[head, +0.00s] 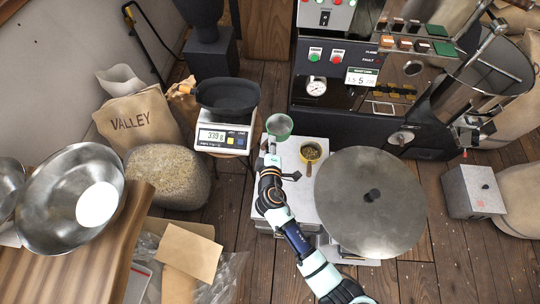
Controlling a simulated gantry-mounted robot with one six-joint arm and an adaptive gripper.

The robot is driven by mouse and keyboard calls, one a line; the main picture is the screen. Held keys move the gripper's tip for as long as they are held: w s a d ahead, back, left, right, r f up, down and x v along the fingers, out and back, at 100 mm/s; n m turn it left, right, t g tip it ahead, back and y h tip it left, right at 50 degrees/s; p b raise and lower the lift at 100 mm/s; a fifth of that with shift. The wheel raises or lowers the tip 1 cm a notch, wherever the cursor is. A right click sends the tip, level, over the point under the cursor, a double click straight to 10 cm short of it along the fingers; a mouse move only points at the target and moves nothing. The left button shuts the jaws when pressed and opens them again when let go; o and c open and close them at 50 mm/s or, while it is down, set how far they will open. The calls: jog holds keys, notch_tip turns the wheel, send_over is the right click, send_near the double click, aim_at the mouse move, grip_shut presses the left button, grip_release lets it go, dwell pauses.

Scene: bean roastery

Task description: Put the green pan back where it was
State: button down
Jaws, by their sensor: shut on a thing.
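The green pan (279,126) is a small round pan with a green rim, near the middle of the head view. It is at the far left edge of the white surface, beside the scale. My gripper (270,146) reaches up from below and is shut on the pan's near side, where the handle is mostly hidden by the fingers. I cannot tell whether the pan touches the surface beneath or hangs just above it.
A yellow pan (311,151) with contents stands on the white surface (290,194) to the right. A large round grey lid (370,203) is right of my arm. A scale (224,136) bearing a black bowl (229,96) stands left. The roasting machine (336,116) fills the back right.

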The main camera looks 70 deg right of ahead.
notch_tip(320, 180, down, 16)
jog(key=b, duration=0.8)
jog(key=shift+a+r, duration=0.1)
jog(key=shift+r, duration=0.15)
jog(key=shift+f, duration=0.15)
jog(key=c, duration=1)
grip_release()
